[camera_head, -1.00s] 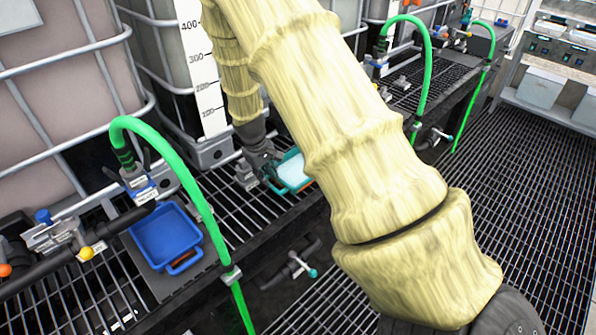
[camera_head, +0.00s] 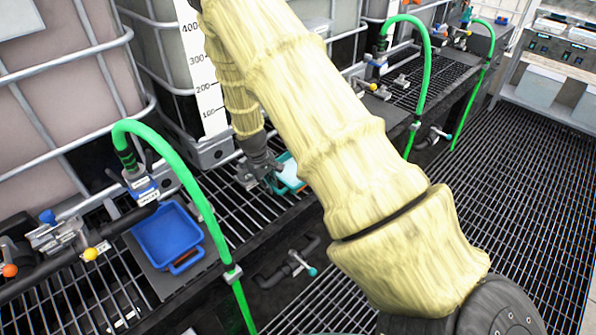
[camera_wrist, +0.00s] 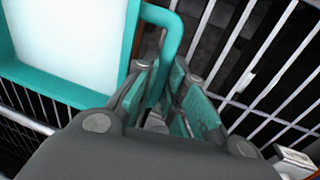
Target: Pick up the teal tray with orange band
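The teal tray (camera_wrist: 127,48) fills the upper left of the wrist view, with a pale inner surface. In the head view the tray (camera_head: 290,174) sits on the black grated shelf, partly hidden behind my arm. Its orange band is hardly visible now. In the wrist view my gripper (camera_wrist: 163,72) has its fingers close on both sides of the tray's teal side handle (camera_wrist: 172,38), and they look shut on it. In the head view my gripper (camera_head: 268,172) is at the tray's left side, small and dark. The tray still looks low at the grating; any gap beneath is not clear.
A blue tray (camera_head: 167,237) sits to the left on the shelf. A green hose (camera_head: 188,185) arches between it and the teal tray. A tall container with a white scale (camera_head: 205,85) stands behind. Valves (camera_head: 298,262) stick out below the shelf edge. The grated floor at right is clear.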

